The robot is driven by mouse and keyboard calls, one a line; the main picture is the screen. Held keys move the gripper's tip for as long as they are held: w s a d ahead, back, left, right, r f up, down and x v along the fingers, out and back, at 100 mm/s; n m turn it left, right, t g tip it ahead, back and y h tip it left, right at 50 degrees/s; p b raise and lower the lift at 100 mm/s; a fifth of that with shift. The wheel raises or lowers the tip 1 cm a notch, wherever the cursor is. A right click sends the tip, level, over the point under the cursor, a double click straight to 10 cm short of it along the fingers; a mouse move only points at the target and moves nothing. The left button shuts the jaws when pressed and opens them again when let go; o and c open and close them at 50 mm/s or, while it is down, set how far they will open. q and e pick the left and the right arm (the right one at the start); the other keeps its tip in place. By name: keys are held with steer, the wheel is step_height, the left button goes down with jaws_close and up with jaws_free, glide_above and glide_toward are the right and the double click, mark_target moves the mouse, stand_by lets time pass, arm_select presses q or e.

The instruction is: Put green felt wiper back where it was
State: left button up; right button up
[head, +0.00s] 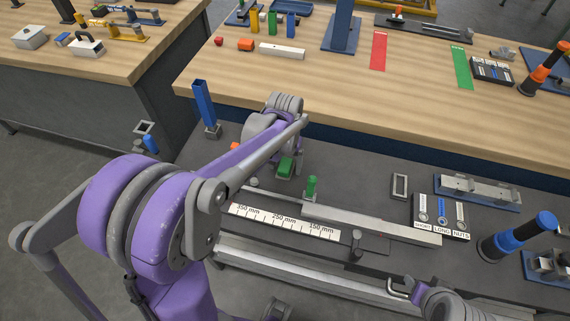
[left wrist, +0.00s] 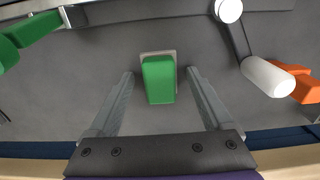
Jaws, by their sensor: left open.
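The green felt wiper (left wrist: 159,80), a green block with a pale grey edge, sits on the dark grey worktop (left wrist: 100,55) in the left wrist view. My left gripper (left wrist: 159,73) is open, one finger on each side of the wiper, with a visible gap on both sides. In the head view the wiper (head: 286,167) shows just below my left gripper (head: 285,157), partly hidden by it.
A green-handled piece (head: 311,188) stands right of the wiper, by a long metal bar and a millimetre scale (head: 284,221). A white knob (left wrist: 268,78) and an orange piece (left wrist: 307,90) lie right of the gripper in the wrist view. A blue post (head: 206,108) stands at the left.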

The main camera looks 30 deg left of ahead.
mark_target(285, 164)
arm_select(q)
step_height(285, 164, up, 11)
steer(key=s+d+f+m+t, duration=0.1)
steer(key=s+d+f, duration=0.1)
steer(key=s, duration=0.3)
steer(key=s+d+f+m+t, duration=0.1)
steer(key=s+d+f+t, duration=0.1)
steer(key=s, duration=0.3)
steer(key=s+d+f+t+p, duration=0.1)
steer(key=s+d+f+t, duration=0.1)
steer(key=s, duration=0.3)
steer(key=shift+d+m, duration=0.4)
steer(key=shift+s, duration=0.1)
